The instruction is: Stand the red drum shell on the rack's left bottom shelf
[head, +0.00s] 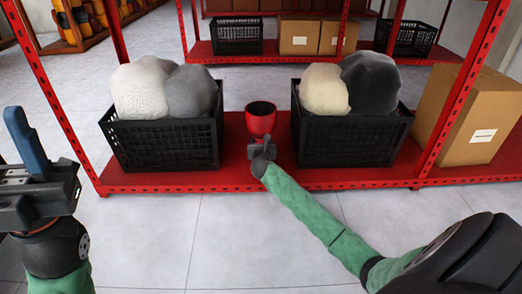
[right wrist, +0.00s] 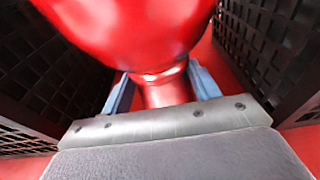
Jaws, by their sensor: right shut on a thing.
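The red drum shell (head: 261,119) is upright, with its dark open mouth up, between two black crates over the rack's red bottom shelf (head: 230,179). My right gripper (head: 262,148) is in front of it at its lower part. In the right wrist view the two blue fingers (right wrist: 160,92) are shut on the narrow stem below the red bowl (right wrist: 135,35). The drum's foot is hidden, so I cannot tell whether it touches the shelf. My left gripper (head: 30,150) is at the left edge, away from the rack, with a blue finger pointing up.
The left black crate (head: 165,145) holds white and grey rounded sacks. The right black crate (head: 350,138) holds cream and dark ones. Both flank the drum closely. A cardboard box (head: 470,115) stands at the right beyond a red post (head: 462,90). The floor in front is clear.

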